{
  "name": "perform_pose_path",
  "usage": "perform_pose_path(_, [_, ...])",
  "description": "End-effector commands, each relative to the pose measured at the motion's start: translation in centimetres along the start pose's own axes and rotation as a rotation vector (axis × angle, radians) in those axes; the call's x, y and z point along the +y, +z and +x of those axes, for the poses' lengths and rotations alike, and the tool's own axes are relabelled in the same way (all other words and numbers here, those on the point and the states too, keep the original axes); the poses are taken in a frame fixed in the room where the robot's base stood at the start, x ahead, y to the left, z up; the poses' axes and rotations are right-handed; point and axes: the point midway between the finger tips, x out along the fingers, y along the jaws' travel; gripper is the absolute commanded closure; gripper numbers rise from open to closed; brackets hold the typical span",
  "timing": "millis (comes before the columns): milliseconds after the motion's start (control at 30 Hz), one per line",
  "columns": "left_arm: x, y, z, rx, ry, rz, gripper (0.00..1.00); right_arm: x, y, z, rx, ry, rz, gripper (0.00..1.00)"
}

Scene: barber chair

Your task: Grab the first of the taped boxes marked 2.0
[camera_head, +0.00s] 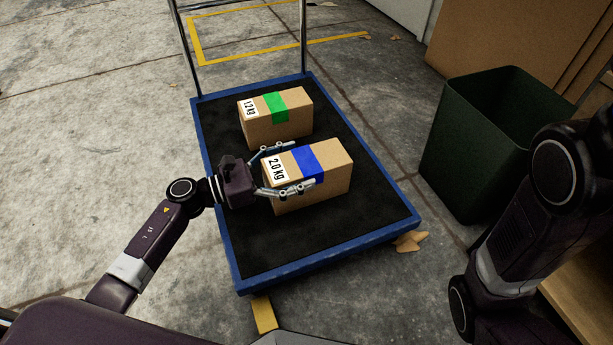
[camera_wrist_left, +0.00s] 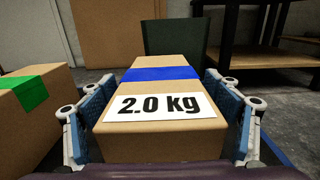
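A cardboard box with blue tape and a "2.0 kg" label (camera_head: 328,168) sits on the black deck of a blue-edged cart (camera_head: 240,258). My left gripper (camera_head: 289,167) is open, with one finger along each long side of this box. In the left wrist view the labelled end of the 2.0 kg box (camera_wrist_left: 160,138) lies between the two blue finger pads, and narrow gaps seem to show beside it.
The green-taped box (camera_wrist_left: 15,130) is close to the left finger in the wrist view. A dark green bin (camera_head: 470,150) stands right of the cart. The cart has a metal handle at the back. The deck's front part is clear.

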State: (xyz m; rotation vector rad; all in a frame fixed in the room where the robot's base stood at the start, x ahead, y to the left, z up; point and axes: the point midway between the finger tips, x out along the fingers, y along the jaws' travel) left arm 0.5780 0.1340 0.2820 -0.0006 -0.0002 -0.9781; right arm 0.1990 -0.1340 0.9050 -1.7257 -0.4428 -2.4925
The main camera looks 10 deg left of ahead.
Motion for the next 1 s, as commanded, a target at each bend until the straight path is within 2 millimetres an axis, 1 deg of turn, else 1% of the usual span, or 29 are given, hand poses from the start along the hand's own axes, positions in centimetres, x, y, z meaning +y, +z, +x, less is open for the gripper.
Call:
perform_pose_path(33, [0.0, 0.0, 0.0, 0.0, 0.0, 0.0, 0.26, 0.0, 0.0, 0.0, 0.0, 0.0, 0.0, 0.6])
perform_pose_path(67, [0.0, 0.0, 0.0, 0.0, 0.0, 0.0, 0.3, 0.0, 0.0, 0.0, 0.0, 0.0, 0.0, 0.6])
perform_pose_path(600, [0.0, -0.1, -0.1, 0.001, 0.0, -0.001, 0.89, 0.0, 0.0, 0.0, 0.0, 0.0, 0.0, 0.6])
perform_pose_path(633, [0.1, 0.9, 0.1, -0.015, -0.001, 0.004, 0.89, 0.0, 0.0, 0.1, 0.0, 0.0, 0.0, 0.6])
perform_pose_path(867, [0.1, 0.9, 0.1, -0.014, 0.0, 0.003, 0.89, 0.0, 0.1, 0.1, 0.0, 0.0, 0.0, 0.6])
perform_pose_path(1000, [0.1, 1.6, 0.1, -0.013, 0.0, 0.004, 0.89, 0.1, 0.2, 0.6, -0.001, 0.0, 0.0, 0.6])
